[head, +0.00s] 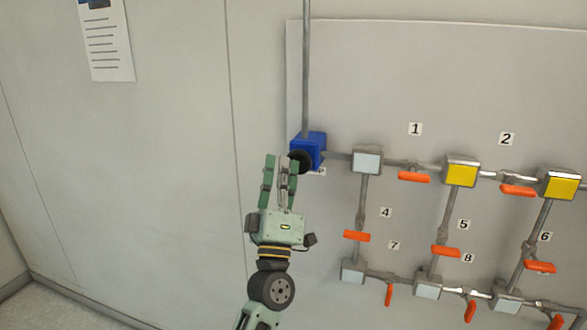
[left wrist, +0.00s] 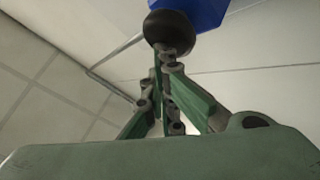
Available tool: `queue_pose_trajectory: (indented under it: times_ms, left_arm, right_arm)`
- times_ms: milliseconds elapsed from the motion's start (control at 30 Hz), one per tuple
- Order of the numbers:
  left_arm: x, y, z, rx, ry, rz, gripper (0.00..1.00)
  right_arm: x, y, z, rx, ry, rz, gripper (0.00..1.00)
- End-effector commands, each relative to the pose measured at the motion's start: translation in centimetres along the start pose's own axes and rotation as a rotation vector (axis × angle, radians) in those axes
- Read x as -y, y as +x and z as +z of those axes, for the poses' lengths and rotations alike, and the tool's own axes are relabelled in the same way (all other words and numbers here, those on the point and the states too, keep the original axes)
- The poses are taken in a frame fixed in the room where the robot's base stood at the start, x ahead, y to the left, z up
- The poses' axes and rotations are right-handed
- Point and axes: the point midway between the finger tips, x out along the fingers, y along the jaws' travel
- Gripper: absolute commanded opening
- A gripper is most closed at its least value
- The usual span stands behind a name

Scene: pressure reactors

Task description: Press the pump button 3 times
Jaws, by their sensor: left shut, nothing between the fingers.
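The pump is a blue box (head: 311,147) on the wall panel, with a round black button (head: 300,161) on its front. In the left wrist view the black button (left wrist: 168,31) and part of the blue pump (left wrist: 208,12) show at the top, beyond the fingertips. My left gripper (head: 281,162) points up, just left of and below the button in the head view. Its fingertips (left wrist: 166,56) come together with nothing between them. They overlap the button's lower edge in the wrist view; I cannot tell whether they touch it. My right gripper is not in view.
A grey pipe (head: 306,70) rises from the pump. To the right are pipes, pale junction boxes (head: 367,160), yellow boxes (head: 461,172) and several orange valve handles (head: 414,177) with number labels. The wall to the left is bare except for a paper sheet (head: 103,40).

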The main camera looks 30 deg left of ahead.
Motion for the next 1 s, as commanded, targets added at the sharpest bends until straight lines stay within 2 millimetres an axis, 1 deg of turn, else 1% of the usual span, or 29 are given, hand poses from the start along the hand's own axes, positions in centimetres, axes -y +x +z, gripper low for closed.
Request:
queue_pose_trajectory:
  times_ms: [667,767,1000]
  left_arm:
    - [0.2,0.4,0.3,0.002,-0.001,0.001,0.00]
    - [0.1,0.3,0.2,0.002,-0.001,0.001,0.00]
    - [-0.6,-0.8,-0.4,0.004,-0.001,0.000,0.00]
  right_arm:
    - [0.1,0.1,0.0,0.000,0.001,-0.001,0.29]
    - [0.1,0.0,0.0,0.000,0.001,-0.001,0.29]
    - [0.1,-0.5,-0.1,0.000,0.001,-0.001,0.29]
